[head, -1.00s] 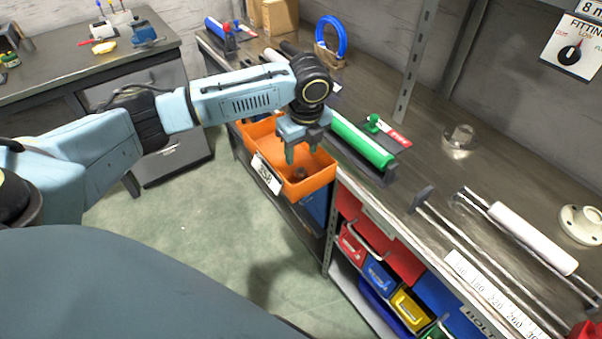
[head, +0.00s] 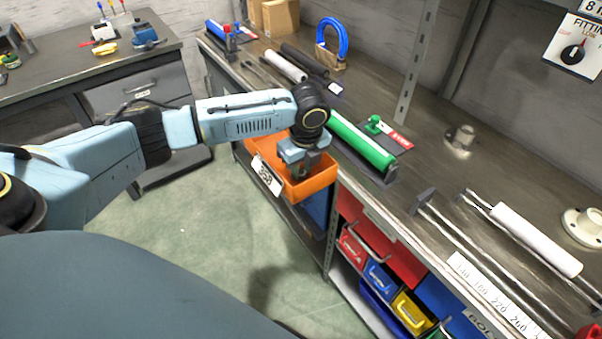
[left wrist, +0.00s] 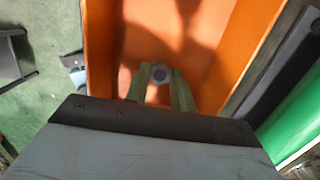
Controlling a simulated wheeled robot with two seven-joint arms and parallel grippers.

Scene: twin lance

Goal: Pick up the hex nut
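The hex nut (left wrist: 161,74) is a small grey piece with a round hole, in the left wrist view on the floor of the orange bin (left wrist: 221,70). In the head view the bin (head: 312,184) hangs at the bench's front edge, and the nut is hidden there. My left gripper (head: 297,178) points down inside the bin. In the left wrist view its two greenish fingers (left wrist: 160,78) are apart, with the nut between their tips; I cannot tell whether they touch it. My right gripper is not in view.
A green roller (head: 362,140) lies on the bench just right of the bin. A metal flanged part (head: 461,138) and a white roller (head: 536,239) are farther right. Coloured drawers (head: 378,274) sit below. The bin walls stand close around my left gripper.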

